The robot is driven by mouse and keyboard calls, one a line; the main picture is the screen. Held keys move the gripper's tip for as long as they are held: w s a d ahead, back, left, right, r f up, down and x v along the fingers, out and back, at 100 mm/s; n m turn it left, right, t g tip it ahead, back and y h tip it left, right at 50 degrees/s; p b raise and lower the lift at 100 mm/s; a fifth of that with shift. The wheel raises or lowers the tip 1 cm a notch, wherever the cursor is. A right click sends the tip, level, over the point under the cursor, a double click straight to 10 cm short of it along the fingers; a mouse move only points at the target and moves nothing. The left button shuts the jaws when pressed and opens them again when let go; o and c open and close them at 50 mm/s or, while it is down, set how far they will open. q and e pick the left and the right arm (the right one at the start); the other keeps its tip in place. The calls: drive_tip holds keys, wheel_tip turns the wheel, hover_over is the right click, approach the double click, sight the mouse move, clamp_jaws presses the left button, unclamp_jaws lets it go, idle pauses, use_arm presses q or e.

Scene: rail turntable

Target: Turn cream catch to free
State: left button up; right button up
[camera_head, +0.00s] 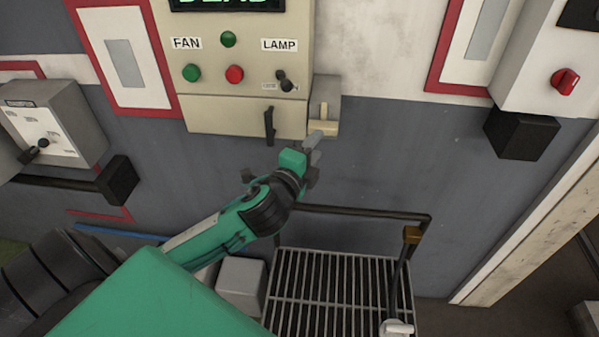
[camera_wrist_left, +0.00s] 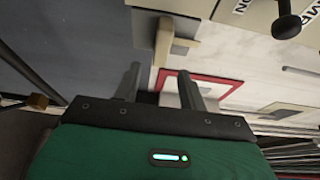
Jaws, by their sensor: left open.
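The cream catch (camera_head: 323,126) sits on a small grey block (camera_head: 328,88) at the lower right side of the control panel (camera_head: 235,60). It has an upright bar and a wider foot. In the left wrist view the catch (camera_wrist_left: 164,42) shows just beyond the fingertips. My left gripper (camera_head: 314,143) is just below the catch in the head view. Its fingers (camera_wrist_left: 160,84) are apart with nothing between them, and I cannot tell whether they touch the catch. My right gripper is not in view.
The panel carries green and red buttons (camera_head: 234,74), a black lamp switch (camera_head: 284,80) and a dark handle (camera_head: 269,125). A dark rail (camera_head: 365,212) and a metal grating (camera_head: 335,290) lie below. A box with a red knob (camera_head: 565,81) hangs at right.

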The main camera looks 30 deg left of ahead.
use_arm(q)
drive_tip(key=s, duration=0.7)
drive_tip(key=shift+d+p, duration=0.15)
drive_tip(key=shift+p, duration=0.15)
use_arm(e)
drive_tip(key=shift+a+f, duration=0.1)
use_arm(q)
drive_tip(key=shift+w, duration=0.1)
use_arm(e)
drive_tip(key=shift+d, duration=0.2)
